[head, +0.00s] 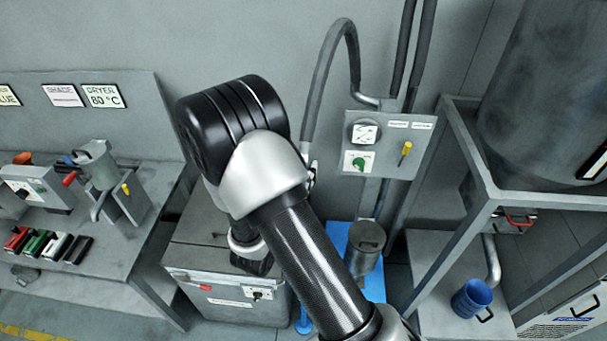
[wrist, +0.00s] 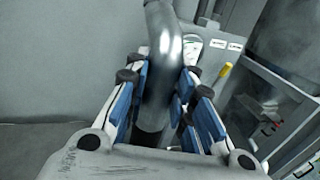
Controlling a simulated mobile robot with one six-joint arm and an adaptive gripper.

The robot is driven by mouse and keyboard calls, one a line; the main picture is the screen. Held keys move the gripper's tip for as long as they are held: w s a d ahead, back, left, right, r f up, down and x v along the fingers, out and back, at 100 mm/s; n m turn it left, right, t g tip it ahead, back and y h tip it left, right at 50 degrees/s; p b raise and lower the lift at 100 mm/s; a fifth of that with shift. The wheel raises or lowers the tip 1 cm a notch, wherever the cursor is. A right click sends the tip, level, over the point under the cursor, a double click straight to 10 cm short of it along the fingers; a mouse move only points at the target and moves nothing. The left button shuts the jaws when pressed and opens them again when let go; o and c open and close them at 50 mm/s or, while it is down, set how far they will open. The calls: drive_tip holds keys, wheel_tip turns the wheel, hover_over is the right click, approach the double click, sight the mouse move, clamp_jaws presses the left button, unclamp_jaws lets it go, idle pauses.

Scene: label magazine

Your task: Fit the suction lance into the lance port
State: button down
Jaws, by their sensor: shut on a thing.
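The suction lance (wrist: 158,95) is a grey, shiny metal tube with a bend at its top in the wrist view. My gripper (wrist: 165,76) is shut on it, with blue finger pads on both sides of the tube. The lower end of the lance is hidden behind the gripper body. In the head view my own arm covers the gripper and most of the lance. A grey hose (head: 321,85) runs from the wall pipes down behind my arm there. I cannot make out the lance port in either view.
A wall panel (head: 385,150) has a green knob and a yellow handle. A grey lidded box (head: 240,308) is below my arm.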

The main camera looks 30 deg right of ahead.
sight(303, 158)
drive_tip(key=shift+r+p, duration=1.4)
drive_tip(key=shift+r, duration=0.95)
